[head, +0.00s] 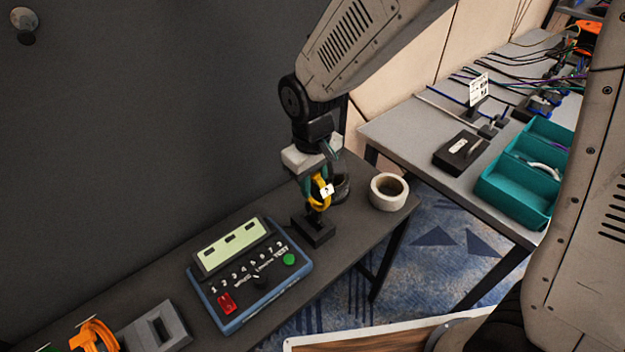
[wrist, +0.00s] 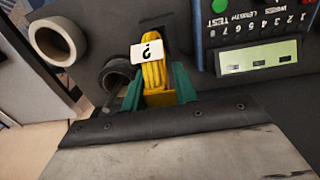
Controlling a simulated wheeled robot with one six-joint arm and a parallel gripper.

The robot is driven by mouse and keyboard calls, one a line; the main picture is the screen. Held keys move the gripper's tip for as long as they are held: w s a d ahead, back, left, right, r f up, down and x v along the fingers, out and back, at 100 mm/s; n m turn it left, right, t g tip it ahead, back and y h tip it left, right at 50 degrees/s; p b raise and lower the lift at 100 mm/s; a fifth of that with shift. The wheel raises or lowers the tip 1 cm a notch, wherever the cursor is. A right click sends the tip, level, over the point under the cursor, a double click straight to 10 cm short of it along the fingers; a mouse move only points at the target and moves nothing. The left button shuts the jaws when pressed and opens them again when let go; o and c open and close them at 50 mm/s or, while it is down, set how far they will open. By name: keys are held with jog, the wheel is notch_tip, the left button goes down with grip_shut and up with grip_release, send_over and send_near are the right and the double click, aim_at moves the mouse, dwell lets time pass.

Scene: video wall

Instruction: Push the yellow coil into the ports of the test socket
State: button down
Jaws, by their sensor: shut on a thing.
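The yellow coil (head: 318,201) with a white question-mark tag hangs from my gripper (head: 319,187). In the wrist view the yellow coil (wrist: 154,74) sits between the green fingers of my gripper (wrist: 159,80), which are shut on it. A small black block (head: 314,231), apparently the test socket, stands on the dark table just below the coil. I cannot tell whether the coil's lower end touches it; its ports are hidden. Beside it is the blue-framed tester (head: 248,272) with a pale display, numbers, a red button and a green button.
A black roll (head: 341,188) stands close behind the coil, and a white tape roll (head: 389,191) is to its right. A grey slotted block (head: 155,327) and an orange object (head: 95,336) are at lower left. A second table holds teal bins (head: 522,178) and cables.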

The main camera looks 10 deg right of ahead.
aim_at(314, 201)
jog(key=shift+f, duration=0.9)
dwell(0.8)
jog(key=shift+f, duration=0.65)
dwell(0.3)
jog(key=shift+f, duration=0.75)
dwell(0.4)
jog(key=c, duration=1)
grip_release()
